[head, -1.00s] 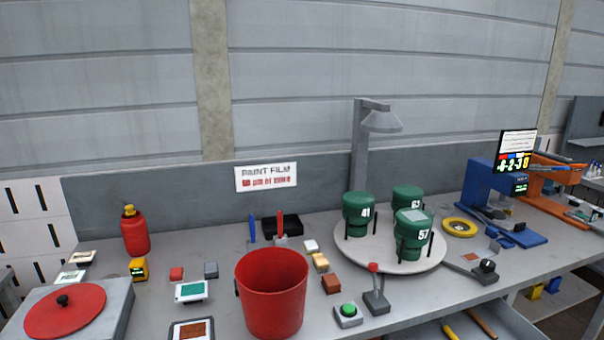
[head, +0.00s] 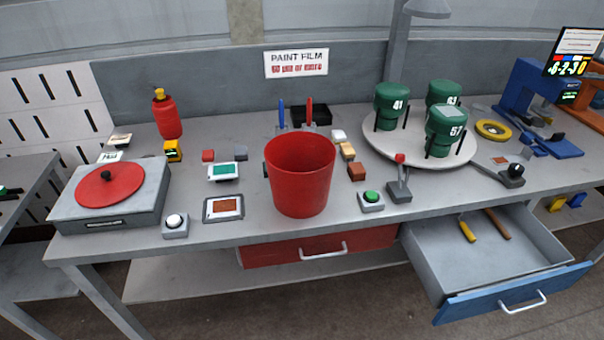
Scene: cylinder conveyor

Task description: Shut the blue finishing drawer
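The blue finishing drawer (head: 478,310) is pulled out from under the right half of the workbench in the head view. Its blue front has a pale bar handle (head: 522,303) and faces me at the lower right. The grey inside shows a yellow-handled tool (head: 466,230) and a brown-handled tool (head: 497,223) near the back. Neither of my grippers is in the head view.
A red drawer (head: 290,247) is shut left of the blue one. The workbench (head: 250,223) carries a red bucket (head: 300,175), a round table (head: 385,142) with green cylinders, and a grey box with a red disc (head: 108,188). The floor in front is clear.

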